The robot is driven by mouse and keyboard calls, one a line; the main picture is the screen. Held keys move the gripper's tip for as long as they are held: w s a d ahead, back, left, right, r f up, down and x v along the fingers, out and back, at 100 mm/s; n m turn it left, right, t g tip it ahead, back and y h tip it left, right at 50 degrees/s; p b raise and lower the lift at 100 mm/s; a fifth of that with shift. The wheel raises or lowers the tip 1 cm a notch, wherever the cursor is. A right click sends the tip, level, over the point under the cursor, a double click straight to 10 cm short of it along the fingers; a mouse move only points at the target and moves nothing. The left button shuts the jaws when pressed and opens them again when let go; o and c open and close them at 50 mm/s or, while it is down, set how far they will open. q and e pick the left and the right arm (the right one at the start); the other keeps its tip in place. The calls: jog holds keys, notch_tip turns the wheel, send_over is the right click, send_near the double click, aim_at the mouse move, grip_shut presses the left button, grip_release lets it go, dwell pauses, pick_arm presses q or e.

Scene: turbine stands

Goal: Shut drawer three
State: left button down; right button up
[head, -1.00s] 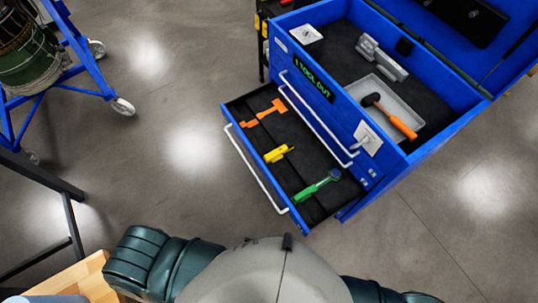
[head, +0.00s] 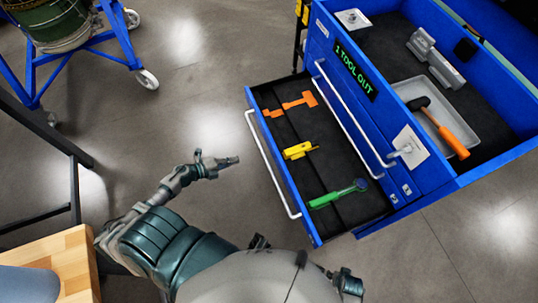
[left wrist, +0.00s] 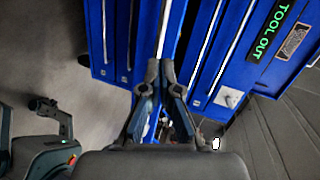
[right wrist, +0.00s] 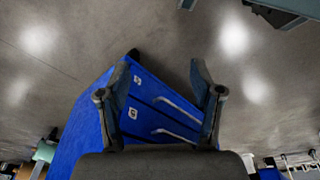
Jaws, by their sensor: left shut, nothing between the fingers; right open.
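One drawer (head: 345,215) of the blue tool cabinet (head: 440,180) is pulled out. Its white bar handle (head: 270,165) runs along the front. An orange tool (head: 298,102), a yellow tool (head: 298,150) and a green-handled tool (head: 335,194) lie inside it. I cannot read a drawer number. My left gripper (head: 218,163) is over the floor, left of the handle and apart from it; the left wrist view shows its fingers (left wrist: 160,68) shut, with cabinet fronts beyond. My right gripper (right wrist: 160,65) is open and empty, with the blue cabinet beyond it in the right wrist view.
The cabinet's open top holds a grey tray (head: 418,98) with an orange-handled mallet (head: 448,132) and grey tools. A blue wheeled stand (head: 90,55) is at upper left. A wooden tabletop (head: 65,255) is at lower left. Clear floor lies between the stands and the drawer.

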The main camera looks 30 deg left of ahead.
pick_arm(q)
jog(key=d+r+m+g+h, duration=0.1)
jog(key=d+r+m+h, duration=0.1)
jog(key=b, duration=0.1)
send_near(274, 151)
jog(key=shift+m+y, duration=0.3)
jog(key=x, duration=0.6)
jog(key=shift+s+f, duration=0.1)
jog(key=shift+w+d, duration=0.35)
jog(key=shift+w, duration=0.05)
pick_arm(e)
jog(key=shift+w+r, duration=0.2)
jog(key=shift+r, duration=0.75)
jog(key=shift+w+r, duration=0.2)
jog(key=shift+r, duration=0.75)
